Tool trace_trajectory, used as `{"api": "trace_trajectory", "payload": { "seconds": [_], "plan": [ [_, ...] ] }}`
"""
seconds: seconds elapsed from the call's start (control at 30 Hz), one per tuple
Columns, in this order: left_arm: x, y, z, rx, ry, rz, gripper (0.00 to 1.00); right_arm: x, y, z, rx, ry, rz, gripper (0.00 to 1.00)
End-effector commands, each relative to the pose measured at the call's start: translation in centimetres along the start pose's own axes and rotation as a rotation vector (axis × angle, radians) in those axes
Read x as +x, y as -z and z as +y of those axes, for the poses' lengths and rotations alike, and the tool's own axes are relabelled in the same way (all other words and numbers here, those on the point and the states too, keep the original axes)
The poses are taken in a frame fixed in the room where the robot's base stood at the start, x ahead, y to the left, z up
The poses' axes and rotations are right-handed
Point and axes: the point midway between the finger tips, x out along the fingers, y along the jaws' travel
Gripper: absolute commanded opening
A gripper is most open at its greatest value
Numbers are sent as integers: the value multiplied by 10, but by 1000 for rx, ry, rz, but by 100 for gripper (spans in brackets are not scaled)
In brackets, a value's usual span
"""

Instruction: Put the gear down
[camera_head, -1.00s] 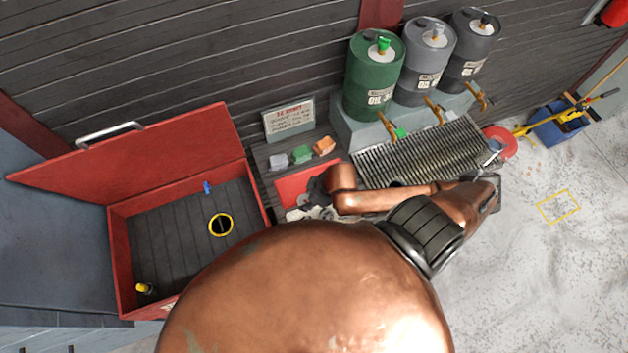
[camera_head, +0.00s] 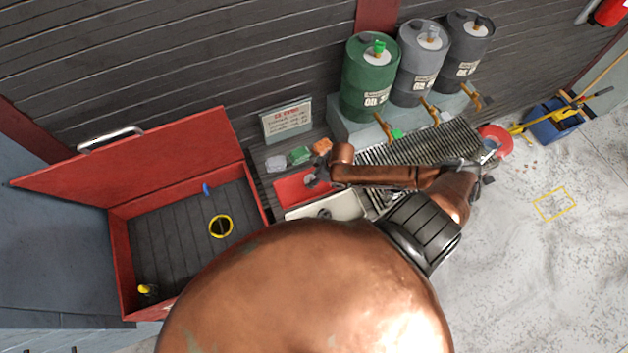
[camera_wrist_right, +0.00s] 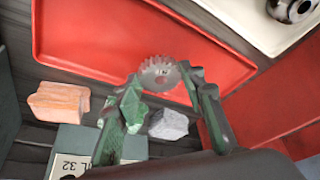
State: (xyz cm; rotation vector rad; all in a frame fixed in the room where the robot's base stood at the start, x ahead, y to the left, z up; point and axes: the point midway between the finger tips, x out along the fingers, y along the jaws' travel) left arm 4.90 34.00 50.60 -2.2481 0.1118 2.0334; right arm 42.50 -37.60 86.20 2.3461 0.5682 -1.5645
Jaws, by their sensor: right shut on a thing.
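My right gripper (camera_head: 318,175) is at the right part of a red tray (camera_head: 284,190) on the bench. In the right wrist view, a grey toothed gear (camera_wrist_right: 160,73) sits between the tips of my right gripper (camera_wrist_right: 163,82), which is shut on it. The red tray (camera_wrist_right: 105,38) lies behind and below the gear in that view. I cannot tell whether the gear touches the tray. The left gripper is not in view.
A pale tray (camera_head: 345,205) with a dark round part (camera_wrist_right: 292,8) is beside the red one. Orange (camera_wrist_right: 60,101), green (camera_head: 299,155) and grey (camera_wrist_right: 168,123) rags lie along the red tray's edge. An open red chest (camera_head: 262,205) stands left; a metal grate (camera_head: 440,146) is right.

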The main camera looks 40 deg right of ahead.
Motion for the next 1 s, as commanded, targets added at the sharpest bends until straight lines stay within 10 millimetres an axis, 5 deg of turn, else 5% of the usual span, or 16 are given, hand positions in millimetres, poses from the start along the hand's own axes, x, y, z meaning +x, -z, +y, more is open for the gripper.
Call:
{"api": "trace_trajectory", "payload": {
  "seconds": [0.13,0.5,0.53,0.77,1.0],
  "plan": [
    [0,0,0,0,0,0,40,17,-7,-2,0,2,0,1],
    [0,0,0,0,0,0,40,21,-9,-2,-1,3,0,1],
    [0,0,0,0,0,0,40,21,-9,-3,-1,3,-1,38],
    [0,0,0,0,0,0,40,21,-9,-2,-1,3,-1,53],
    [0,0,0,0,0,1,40,21,-9,-2,-1,3,-1,55]
  ]
}}
